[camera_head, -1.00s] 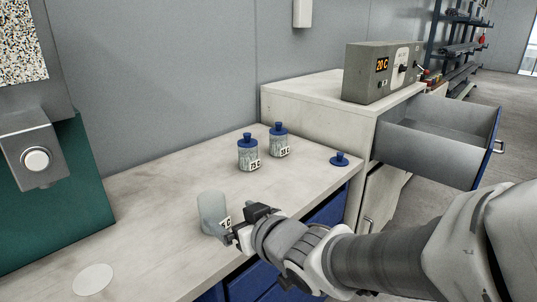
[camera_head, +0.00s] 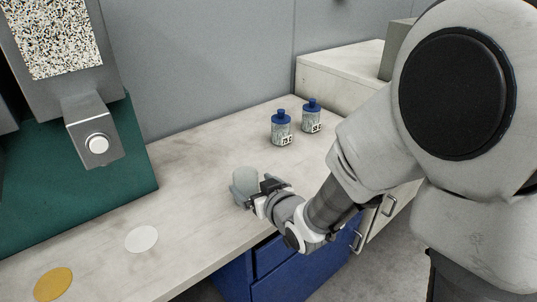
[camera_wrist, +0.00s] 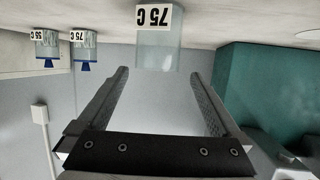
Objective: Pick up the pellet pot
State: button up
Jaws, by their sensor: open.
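The pale, translucent pot without a lid (camera_head: 245,181) stands upright on the counter. In the wrist view, which is upside down, the pot (camera_wrist: 159,52) carries a 75 C label and shows centred in the gap between my fingertips. My gripper (camera_head: 257,194) is open at the pot's right side, low near the counter. Its two fingers (camera_wrist: 158,71) are spread wider than the pot, with a gap on each side. I cannot tell how far the tips reach around it. The near side of the pot is partly hidden by the gripper.
Two blue-capped pots, one nearer (camera_head: 281,129) and one farther (camera_head: 312,117), stand behind on the counter (camera_head: 190,190). A green machine (camera_head: 110,150) with a grey button housing is at left. A white disc (camera_head: 141,239) and a yellow disc (camera_head: 53,284) lie in front of it.

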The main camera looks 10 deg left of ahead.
aim_at(248, 180)
jog(key=x, duration=0.4)
jog(key=shift+w+a, duration=0.1)
jog(key=shift+w, duration=0.1)
jog(key=shift+d+p+x, duration=0.2)
jog(key=shift+p+x, duration=0.1)
jog(key=shift+x, duration=2.3)
jog(key=shift+w+f, duration=0.1)
jog(key=c, duration=1.5)
